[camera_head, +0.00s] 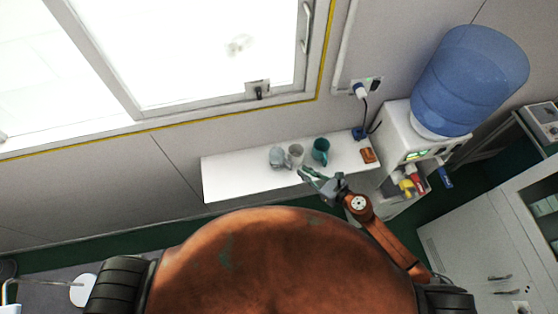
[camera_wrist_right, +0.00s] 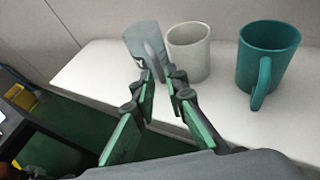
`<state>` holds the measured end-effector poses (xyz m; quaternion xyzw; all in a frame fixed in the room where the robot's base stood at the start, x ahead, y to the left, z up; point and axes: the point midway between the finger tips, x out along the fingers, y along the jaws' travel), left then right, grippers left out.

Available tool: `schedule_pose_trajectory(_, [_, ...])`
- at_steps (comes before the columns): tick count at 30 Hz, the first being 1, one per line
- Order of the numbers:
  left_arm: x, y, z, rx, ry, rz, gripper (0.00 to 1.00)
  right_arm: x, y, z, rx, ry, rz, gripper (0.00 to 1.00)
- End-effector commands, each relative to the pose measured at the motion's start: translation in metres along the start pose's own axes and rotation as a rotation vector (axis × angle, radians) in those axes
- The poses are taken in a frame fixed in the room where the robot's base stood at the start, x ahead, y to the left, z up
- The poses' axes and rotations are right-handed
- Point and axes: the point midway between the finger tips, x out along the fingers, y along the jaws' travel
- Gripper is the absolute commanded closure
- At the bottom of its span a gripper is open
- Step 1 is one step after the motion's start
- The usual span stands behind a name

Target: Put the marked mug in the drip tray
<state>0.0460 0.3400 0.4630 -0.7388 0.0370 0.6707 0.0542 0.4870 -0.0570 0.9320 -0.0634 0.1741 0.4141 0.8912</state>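Three mugs stand upright on a white shelf (camera_head: 235,180) below the window. A grey-blue mug (camera_head: 277,158) is at the left, a pale cream mug (camera_head: 296,154) beside it, and a teal mug (camera_head: 320,150) to the right. They also show in the right wrist view: grey-blue (camera_wrist_right: 140,40), cream (camera_wrist_right: 188,55) and teal (camera_wrist_right: 262,60). I cannot make out the drip tray clearly. My left gripper is out of view.
A water dispenser (camera_head: 396,135) with a large blue bottle (camera_head: 468,80) stands right of the shelf, with coloured items at its front. A small orange-brown object (camera_head: 367,155) lies at the shelf's right end. A white cabinet (camera_head: 475,250) is at lower right. The shelf's left part is bare.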

Motion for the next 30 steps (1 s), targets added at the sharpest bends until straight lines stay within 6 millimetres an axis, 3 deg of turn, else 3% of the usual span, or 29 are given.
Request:
schedule_pose_trajectory(3, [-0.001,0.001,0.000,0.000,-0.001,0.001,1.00,0.009,0.005,-0.008,-0.048,0.023,0.027,0.87])
schedule_pose_trajectory(19, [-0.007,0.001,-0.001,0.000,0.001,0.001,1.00,0.072,0.004,-0.010,-0.043,0.022,0.024,0.87])
schedule_pose_trajectory(30, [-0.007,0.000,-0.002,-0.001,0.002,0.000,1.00,0.078,0.004,-0.011,-0.043,0.023,0.024,0.90])
